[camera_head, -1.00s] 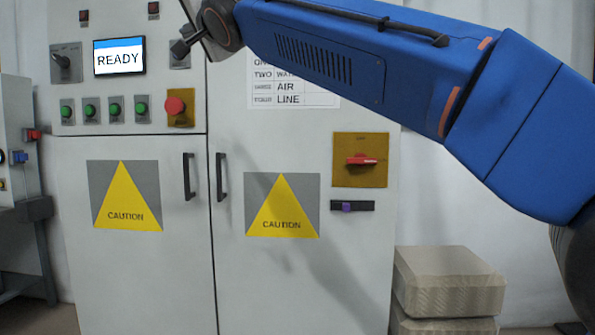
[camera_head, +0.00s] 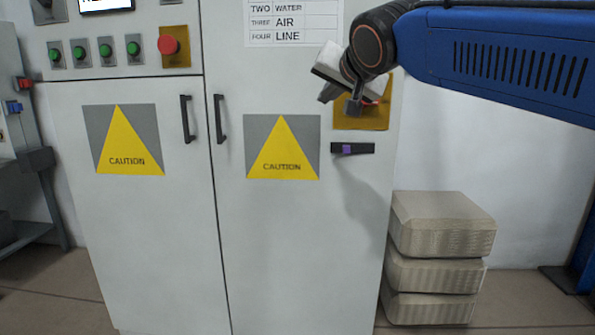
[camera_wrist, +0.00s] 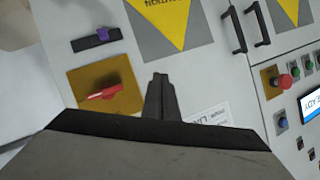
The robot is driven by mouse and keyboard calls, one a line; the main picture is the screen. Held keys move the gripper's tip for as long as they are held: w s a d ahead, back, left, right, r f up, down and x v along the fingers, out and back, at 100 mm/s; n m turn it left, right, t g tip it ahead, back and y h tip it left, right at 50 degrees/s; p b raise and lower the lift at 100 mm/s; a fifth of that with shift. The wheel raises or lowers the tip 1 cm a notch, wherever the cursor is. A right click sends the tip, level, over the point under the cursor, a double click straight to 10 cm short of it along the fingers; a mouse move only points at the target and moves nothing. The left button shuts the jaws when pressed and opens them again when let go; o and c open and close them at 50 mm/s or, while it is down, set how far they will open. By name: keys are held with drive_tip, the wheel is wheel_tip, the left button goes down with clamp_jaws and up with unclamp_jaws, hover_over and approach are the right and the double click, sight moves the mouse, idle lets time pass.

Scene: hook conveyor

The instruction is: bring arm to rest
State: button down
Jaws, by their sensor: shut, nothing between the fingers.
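My gripper (camera_head: 341,98) is in front of the right cabinet door, just before the brass plate (camera_head: 345,119) with the red rotary switch, which it partly covers. In the wrist view my gripper (camera_wrist: 160,83) shows its fingers together and empty. There the red switch (camera_wrist: 104,93) lies to the left of the fingers, apart from them in the picture. The blue arm reaches in from the right edge of the head view.
The cabinet carries a black latch with a purple slider (camera_head: 352,149), black door handles (camera_head: 187,118), green buttons (camera_head: 107,52) and a red stop button (camera_head: 169,45). Stacked beige packages (camera_head: 440,225) stand on the floor at right. Floor in front looks clear.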

drive_tip(key=s+d+f+g+h, duration=0.1)
drive_tip(key=s+d+f+g, duration=0.1)
drive_tip(key=s+d+f, duration=0.5)
drive_tip(key=s+d+f+n+g+h, duration=0.15)
drive_tip(key=d+f, duration=0.25)
drive_tip(key=f, duration=0.5)
drive_tip(key=s+d+f+g+h, duration=0.1)
drive_tip(key=s+d+f, duration=0.45)
drive_tip(key=f, duration=0.25)
drive_tip(key=s+d+f+g, duration=0.2)
drive_tip(key=s+d+f, duration=0.1)
drive_tip(key=s+f, duration=0.5)
drive_tip(key=s+d+f+n+g, duration=0.1)
drive_tip(key=s+d+f+g, duration=0.1)
drive_tip(key=s+f, duration=0.6)
wheel_tip(320, 180, down, 3)
drive_tip(key=shift+s+d+f, duration=0.15)
drive_tip(key=shift+s+d, duration=0.05)
drive_tip(key=shift+d, duration=0.3)
